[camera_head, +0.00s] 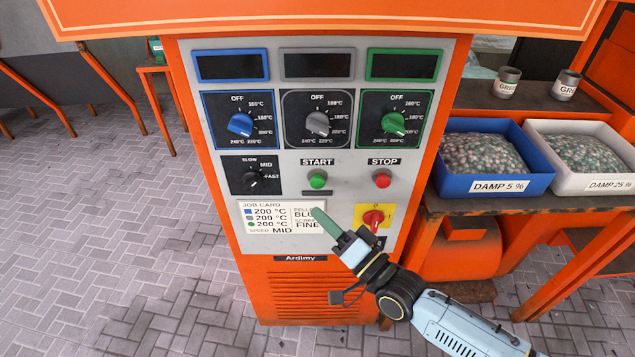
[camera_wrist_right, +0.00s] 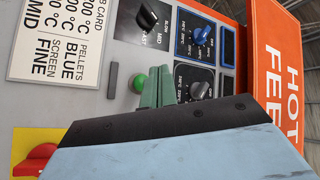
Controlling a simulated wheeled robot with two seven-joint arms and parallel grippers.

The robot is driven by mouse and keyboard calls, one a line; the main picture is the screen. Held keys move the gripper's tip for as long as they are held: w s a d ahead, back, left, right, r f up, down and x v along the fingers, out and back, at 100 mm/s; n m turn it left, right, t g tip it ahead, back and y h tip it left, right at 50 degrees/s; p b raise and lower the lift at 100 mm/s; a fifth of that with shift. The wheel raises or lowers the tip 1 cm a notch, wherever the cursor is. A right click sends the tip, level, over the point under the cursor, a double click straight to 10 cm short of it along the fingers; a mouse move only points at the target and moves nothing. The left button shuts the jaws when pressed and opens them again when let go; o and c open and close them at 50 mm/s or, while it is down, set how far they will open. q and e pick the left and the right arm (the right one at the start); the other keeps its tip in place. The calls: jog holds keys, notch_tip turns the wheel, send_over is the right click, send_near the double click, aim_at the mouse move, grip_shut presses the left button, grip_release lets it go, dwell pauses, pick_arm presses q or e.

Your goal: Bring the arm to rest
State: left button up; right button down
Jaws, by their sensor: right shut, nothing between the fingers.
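My right arm reaches in from the lower right of the head view. My right gripper (camera_head: 322,217) has its green fingers shut together and empty. Its tips are in front of the job card (camera_head: 262,218), below the green START button (camera_head: 317,180); I cannot tell the gap to the panel. In the right wrist view the closed fingers (camera_wrist_right: 157,88) appear beside the green START button (camera_wrist_right: 138,83), with the panel behind. The fingers and wrist hide part of the card and lower panel. My left gripper is not in view.
The orange machine's panel has blue (camera_head: 240,124), grey (camera_head: 318,123) and green (camera_head: 393,123) dials, a speed knob (camera_head: 251,180), a red STOP button (camera_head: 381,180) and a red switch (camera_head: 373,217). Blue (camera_head: 481,200) and white (camera_head: 533,143) trays stand right.

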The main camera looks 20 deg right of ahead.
dwell(0.5)
jog(key=s+d+f+n+g+h, duration=0.1)
jog(key=s+d+f+g+h, duration=0.15)
jog(key=f, duration=0.75)
jog(key=s+d+f+n+g+h, duration=0.1)
jog(key=s+d+f+g+h, duration=0.15)
jog(key=f, duration=0.75)
jog(key=s+d+f+n+g+h, duration=0.1)
jog(key=s+d+f+n+g, duration=0.15)
jog(key=f, duration=0.75)
jog(key=s+d+f+n+g+h, duration=0.2)
jog(key=s+d+f+g, duration=0.15)
jog(key=s+f, duration=1)
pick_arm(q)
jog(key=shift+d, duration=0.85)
pick_arm(e)
jog(key=s+f+n+g, duration=0.1)
jog(key=s+f+g, duration=0.1)
jog(key=s, duration=0.8)
jog(key=s+f+n+g+h, duration=0.1)
jog(key=s+f+g, duration=0.2)
jog(key=s, duration=0.6)
jog(key=shift+s+g+h, duration=0.3)
jog(key=shift+s+g, duration=0.1)
jog(key=shift+g, duration=0.2)
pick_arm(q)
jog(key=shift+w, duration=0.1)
pick_arm(e)
jog(key=shift+s, duration=0.1)
